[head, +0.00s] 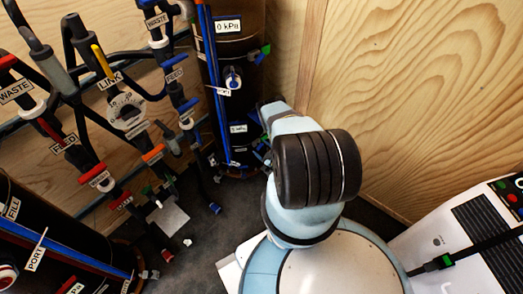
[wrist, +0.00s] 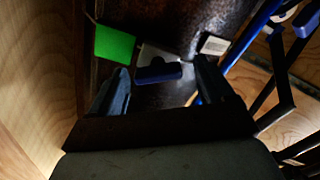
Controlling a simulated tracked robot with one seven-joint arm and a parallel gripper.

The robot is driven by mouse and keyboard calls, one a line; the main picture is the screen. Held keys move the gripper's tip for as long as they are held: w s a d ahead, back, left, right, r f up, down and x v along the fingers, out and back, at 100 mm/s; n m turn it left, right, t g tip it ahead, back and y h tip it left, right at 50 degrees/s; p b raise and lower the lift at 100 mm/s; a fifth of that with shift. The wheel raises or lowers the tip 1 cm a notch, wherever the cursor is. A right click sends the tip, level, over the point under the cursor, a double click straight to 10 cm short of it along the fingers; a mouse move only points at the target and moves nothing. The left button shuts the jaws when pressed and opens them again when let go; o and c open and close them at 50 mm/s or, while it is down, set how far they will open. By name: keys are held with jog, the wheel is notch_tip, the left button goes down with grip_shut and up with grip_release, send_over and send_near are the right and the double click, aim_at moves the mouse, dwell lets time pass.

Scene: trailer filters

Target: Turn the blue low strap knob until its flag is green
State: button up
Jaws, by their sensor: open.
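The blue low strap knob (wrist: 158,73) shows in the wrist view as a short blue bar in front of a pale plate. A bright green flag (wrist: 114,43) stands just to its upper left. My gripper (wrist: 160,66) is open, with one dark finger on each side of the knob. In the head view my arm reaches to the lower part of the tall dark cylinder (head: 232,105), and my own arm hides the gripper there.
A wooden wall (head: 420,80) stands close on the right of the cylinder. Labelled hoses and valves (head: 125,110) crowd the left. A second dark cylinder (head: 30,215) is at the lower left. An upper blue knob with a green flag (head: 265,50) sits higher on the tall cylinder.

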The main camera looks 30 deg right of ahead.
jog(key=s+d, duration=0.2)
jog(key=s, duration=1.1)
jog(key=shift+s+d, duration=0.2)
jog(key=shift+s, duration=0.1)
dwell(0.5)
